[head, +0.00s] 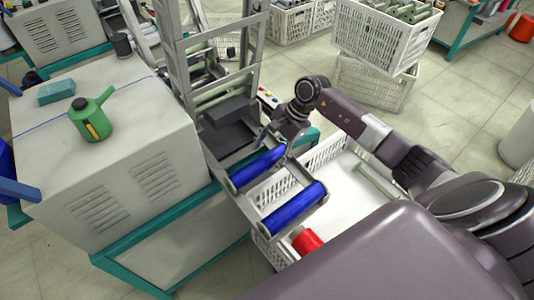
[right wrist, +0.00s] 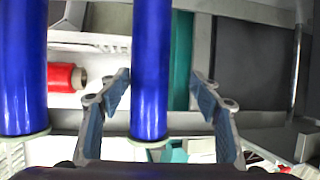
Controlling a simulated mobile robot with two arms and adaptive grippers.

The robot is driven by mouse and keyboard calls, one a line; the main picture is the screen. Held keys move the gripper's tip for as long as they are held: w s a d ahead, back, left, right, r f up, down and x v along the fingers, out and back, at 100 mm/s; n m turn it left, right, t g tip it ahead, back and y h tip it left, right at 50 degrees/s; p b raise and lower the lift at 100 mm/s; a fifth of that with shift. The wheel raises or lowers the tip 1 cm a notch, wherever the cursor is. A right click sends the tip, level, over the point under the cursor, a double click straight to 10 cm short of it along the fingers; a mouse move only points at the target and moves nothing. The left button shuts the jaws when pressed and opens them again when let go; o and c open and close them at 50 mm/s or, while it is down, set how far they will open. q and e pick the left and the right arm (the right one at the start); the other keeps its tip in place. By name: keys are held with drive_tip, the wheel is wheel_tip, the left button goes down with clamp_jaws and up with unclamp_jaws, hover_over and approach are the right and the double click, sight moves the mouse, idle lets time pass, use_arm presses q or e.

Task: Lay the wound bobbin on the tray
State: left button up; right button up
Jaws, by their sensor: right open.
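Two blue wound bobbins sit in the grey winder frame in the head view, a left one (head: 258,168) and a right one (head: 293,208). My right gripper (head: 277,138) is at the far end of the left bobbin. In the right wrist view its fingers (right wrist: 160,92) are open, one on each side of a blue bobbin (right wrist: 150,65), with gaps on both sides. The other blue bobbin (right wrist: 20,70) is to the left there. A white tray or crate (head: 335,213) lies beside and beneath the frame, partly hidden by my arm and body. My left gripper is not in view.
A red spool (head: 307,241) lies near the right bobbin; it also shows in the right wrist view (right wrist: 62,76). A pale green rod (head: 375,184) lies in the white tray. The machine cabinet (head: 110,150), bearing a green can (head: 90,118), stands left.

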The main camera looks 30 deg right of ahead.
drive_tip(key=shift+d+r, duration=0.1)
drive_tip(key=v, duration=1.1)
drive_tip(key=shift+d+r, duration=0.15)
drive_tip(key=shift+r, duration=0.2)
drive_tip(key=shift+s+f, duration=0.1)
drive_tip(key=shift+s, duration=0.05)
